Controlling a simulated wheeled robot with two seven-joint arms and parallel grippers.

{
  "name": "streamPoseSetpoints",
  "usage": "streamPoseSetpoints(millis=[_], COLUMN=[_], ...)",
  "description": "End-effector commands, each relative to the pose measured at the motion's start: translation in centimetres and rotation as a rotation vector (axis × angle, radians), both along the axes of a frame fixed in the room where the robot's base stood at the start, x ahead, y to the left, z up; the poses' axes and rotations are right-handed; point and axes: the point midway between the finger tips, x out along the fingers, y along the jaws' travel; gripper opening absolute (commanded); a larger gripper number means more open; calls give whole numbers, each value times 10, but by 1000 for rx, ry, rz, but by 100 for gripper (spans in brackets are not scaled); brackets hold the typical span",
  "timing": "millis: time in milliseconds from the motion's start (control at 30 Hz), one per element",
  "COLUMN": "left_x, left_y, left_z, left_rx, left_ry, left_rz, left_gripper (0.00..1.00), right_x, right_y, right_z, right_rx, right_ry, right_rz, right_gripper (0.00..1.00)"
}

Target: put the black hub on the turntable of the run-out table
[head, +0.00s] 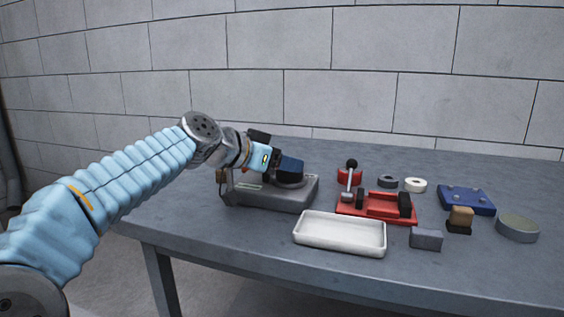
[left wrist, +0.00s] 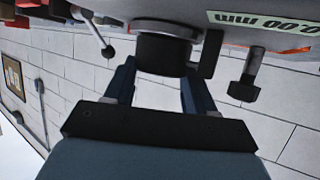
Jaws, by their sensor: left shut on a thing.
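The run-out table (head: 262,196) is a grey block instrument at the left of the bench. Its turntable (head: 290,184) is a round disc on its right part. My left gripper (head: 290,168) is right over this disc, with dark blue fingers. In the left wrist view, which looks upside down, my left gripper (left wrist: 162,78) is shut on the black hub (left wrist: 163,55). The hub sits against the pale turntable disc (left wrist: 160,27) or very close to it; I cannot tell if it touches. The fingers hide the hub in the head view. My right gripper is not in view.
A white tray (head: 340,249) lies in front of the run-out table. To its right are a red fixture (head: 375,208), a red-based lever (head: 349,178), grey (head: 388,181) and white (head: 415,185) rings, a blue plate (head: 466,200) and a grey disc (head: 517,228). A block wall stands behind.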

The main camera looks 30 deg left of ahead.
Motion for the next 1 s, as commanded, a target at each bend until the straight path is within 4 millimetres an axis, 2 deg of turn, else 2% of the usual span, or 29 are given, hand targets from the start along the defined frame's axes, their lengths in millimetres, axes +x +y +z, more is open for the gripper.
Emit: streamPoseSetpoints(millis=[267, 300, 433, 767, 900, 933, 1000], left_x=[0, 0, 0, 1, 1, -1, -16], left_y=[0, 0, 1, 3, 4, 4, 9], left_z=[-10, -10, -11, -13, -2, 0, 3], left_rx=[-1, -1, -2, -1, -1, 0, 1], left_ry=[1, 6, 10, 15, 17, 16, 10], left_rz=[-1, -1, 0, 5, 6, 6, 7], left_gripper=[6, 60, 80, 80, 80, 80, 80], right_x=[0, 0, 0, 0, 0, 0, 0], right_y=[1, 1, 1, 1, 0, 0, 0], right_z=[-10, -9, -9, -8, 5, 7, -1], right_rx=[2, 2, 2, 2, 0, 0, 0], right_ry=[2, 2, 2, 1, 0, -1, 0], right_rz=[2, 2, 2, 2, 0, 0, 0], right_gripper=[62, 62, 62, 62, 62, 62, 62])
